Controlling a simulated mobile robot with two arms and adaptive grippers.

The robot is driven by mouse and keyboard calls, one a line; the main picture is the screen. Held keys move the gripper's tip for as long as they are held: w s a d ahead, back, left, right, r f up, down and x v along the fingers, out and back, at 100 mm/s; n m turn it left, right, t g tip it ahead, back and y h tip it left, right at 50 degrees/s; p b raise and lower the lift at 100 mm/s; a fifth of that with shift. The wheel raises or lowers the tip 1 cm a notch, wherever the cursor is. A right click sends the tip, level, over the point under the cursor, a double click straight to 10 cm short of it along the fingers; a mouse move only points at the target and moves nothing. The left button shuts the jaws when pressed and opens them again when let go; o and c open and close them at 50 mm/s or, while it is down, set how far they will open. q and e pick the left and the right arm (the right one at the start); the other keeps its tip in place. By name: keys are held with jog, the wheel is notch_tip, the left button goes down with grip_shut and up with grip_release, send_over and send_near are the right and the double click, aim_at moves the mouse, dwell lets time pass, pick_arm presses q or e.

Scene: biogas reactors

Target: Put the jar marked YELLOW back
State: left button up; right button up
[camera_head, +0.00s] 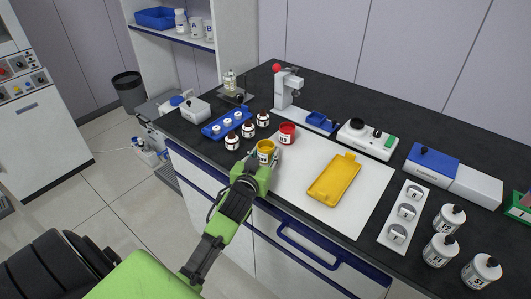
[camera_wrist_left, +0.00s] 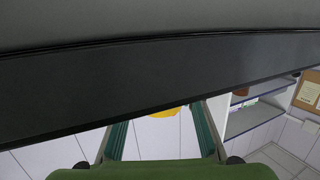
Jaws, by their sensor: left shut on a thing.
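The yellow jar (camera_head: 266,148) is in my left gripper (camera_head: 262,160), at the left end of the white mat on the black counter. I cannot tell whether its base touches the surface. The gripper is shut on it, and its fingers hide the lower part. In the left wrist view a yellow piece of it (camera_wrist_left: 166,113) shows between the two fingers, mostly covered by a dark band. A red jar (camera_head: 287,131) stands upright just behind it. A yellow tray (camera_head: 334,180) lies on the mat to the right. My right gripper is not in view.
Several brown bottles with white labels (camera_head: 248,129) and a blue rack (camera_head: 227,123) stand to the left. A stand with a red knob (camera_head: 283,88) is behind. A white holder (camera_head: 403,219) and white bottles (camera_head: 440,249) are at right. The mat (camera_head: 352,220) is bare around the tray.

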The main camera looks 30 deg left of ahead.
pick_arm(q)
jog(key=o, duration=1.2)
jog(key=v, duration=1.2)
jog(key=shift+b, duration=0.35)
